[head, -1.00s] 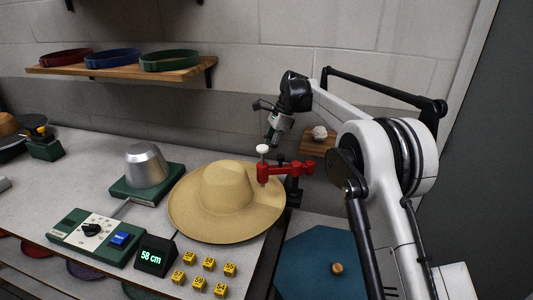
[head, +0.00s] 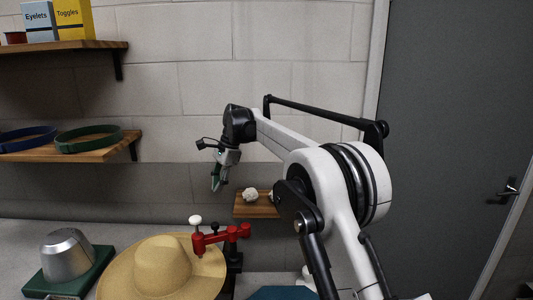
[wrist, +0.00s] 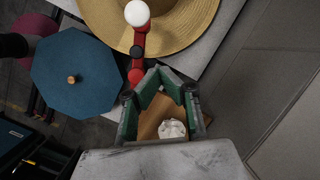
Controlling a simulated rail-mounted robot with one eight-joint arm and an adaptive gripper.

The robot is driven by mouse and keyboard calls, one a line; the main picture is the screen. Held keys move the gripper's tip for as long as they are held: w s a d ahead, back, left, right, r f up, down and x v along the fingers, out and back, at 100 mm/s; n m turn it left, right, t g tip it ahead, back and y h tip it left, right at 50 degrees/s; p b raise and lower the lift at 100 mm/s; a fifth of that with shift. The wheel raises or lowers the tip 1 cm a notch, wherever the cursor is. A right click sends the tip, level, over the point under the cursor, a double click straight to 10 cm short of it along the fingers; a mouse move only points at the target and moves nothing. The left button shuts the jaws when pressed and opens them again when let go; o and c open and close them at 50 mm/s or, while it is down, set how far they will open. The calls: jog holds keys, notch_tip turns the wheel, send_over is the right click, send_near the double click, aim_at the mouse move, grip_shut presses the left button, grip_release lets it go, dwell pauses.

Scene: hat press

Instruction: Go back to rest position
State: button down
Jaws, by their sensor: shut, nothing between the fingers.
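My gripper (head: 215,186) hangs from the arm in front of the block wall in the head view, pointing down. It is above and left of a small wooden board and up behind the red clamp. In the wrist view its green fingers (wrist: 160,84) meet toward the tips, with nothing held between them. The straw hat (head: 162,265) lies below it on the bench, apart from the gripper. The red clamp (head: 222,237) with a white knob stands at the hat's right brim.
The wooden board (head: 246,210) carries a pale lump (head: 250,194). A metal block (head: 67,255) stands left of the hat. Shelves with bands (head: 88,138) and boxes (head: 72,18) are at left. A blue-topped piece (wrist: 82,72) is beside the bench. A grey door (head: 460,120) is at right.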

jog(key=s+d+r+n+t+b, duration=0.1)
jog(key=s+d+r, duration=0.3)
jog(key=d, duration=0.3)
jog(key=s+d+r+n+t, duration=0.1)
jog(key=s+d+r+n, duration=0.2)
jog(key=d, duration=0.4)
jog(key=s+d+r+t+h+b, duration=0.1)
jog(key=s+d+r+t+b, duration=0.15)
jog(key=s+d, duration=0.85)
jog(key=s+d+f+n+t+h, duration=0.1)
jog(key=s+d+f, duration=0.3)
jog(key=s, duration=0.4)
jog(key=s+d+f+n+t+b, duration=0.1)
jog(key=s+d+f+n, duration=0.2)
jog(key=s, duration=0.6)
jog(key=s+d+f+n+t+h, duration=0.1)
jog(key=s+d+f+t, duration=0.1)
jog(key=s+d+f, duration=0.5)
jog(key=shift+s+f+n+h, duration=0.2)
jog(key=shift+s+n+h, duration=0.15)
jog(key=shift+s, duration=0.3)
